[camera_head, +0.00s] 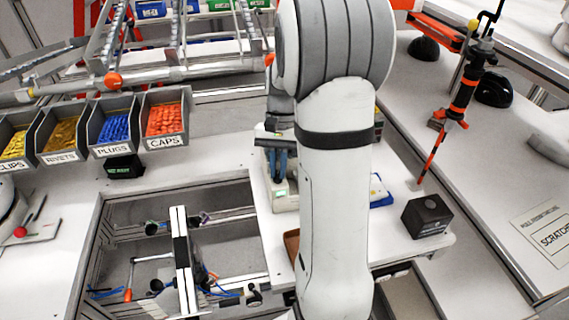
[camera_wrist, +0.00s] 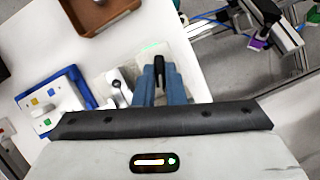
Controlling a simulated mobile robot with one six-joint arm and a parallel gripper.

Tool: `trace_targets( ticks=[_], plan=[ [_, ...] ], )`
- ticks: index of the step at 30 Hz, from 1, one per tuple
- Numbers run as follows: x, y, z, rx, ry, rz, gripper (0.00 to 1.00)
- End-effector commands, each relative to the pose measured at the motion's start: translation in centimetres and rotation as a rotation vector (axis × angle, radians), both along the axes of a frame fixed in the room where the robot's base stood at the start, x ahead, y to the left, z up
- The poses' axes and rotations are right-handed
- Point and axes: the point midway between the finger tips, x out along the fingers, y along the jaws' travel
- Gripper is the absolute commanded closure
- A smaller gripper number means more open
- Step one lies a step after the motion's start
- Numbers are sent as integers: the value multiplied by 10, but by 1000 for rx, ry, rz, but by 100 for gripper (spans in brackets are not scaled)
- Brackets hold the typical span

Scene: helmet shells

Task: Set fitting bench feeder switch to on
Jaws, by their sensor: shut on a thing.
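In the wrist view my gripper (camera_wrist: 160,78) has two blue-grey fingers, shut on a slim black switch lever (camera_wrist: 159,66). The lever rises from a pale control box (camera_wrist: 178,56) with a small green lit patch on top. In the head view my gripper (camera_head: 279,160) points down at the same box (camera_head: 286,201), beside my arm, which hides much of it. The fingers cover the lever's base, and I cannot read its position or any label on it.
A silver-knobbed lever (camera_wrist: 117,83) is just left of the fingers. A white button panel on a blue base (camera_wrist: 48,98) and a brown tray (camera_wrist: 98,12) lie nearby. In the head view a black cube (camera_head: 426,216) stands right of my arm; labelled parts bins (camera_head: 112,150) stand left.

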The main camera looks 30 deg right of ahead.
Motion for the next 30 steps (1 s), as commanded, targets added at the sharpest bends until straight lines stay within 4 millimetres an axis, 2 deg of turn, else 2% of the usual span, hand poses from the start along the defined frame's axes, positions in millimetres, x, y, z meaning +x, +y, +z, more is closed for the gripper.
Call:
trace_targets(
  ticks=[6,15,30],
  plan=[
    [-3,2,-2,4,16,170,100],
    [-3,3,-2,5,15,317,100],
    [-3,2,-1,5,13,366,100]
  ],
)
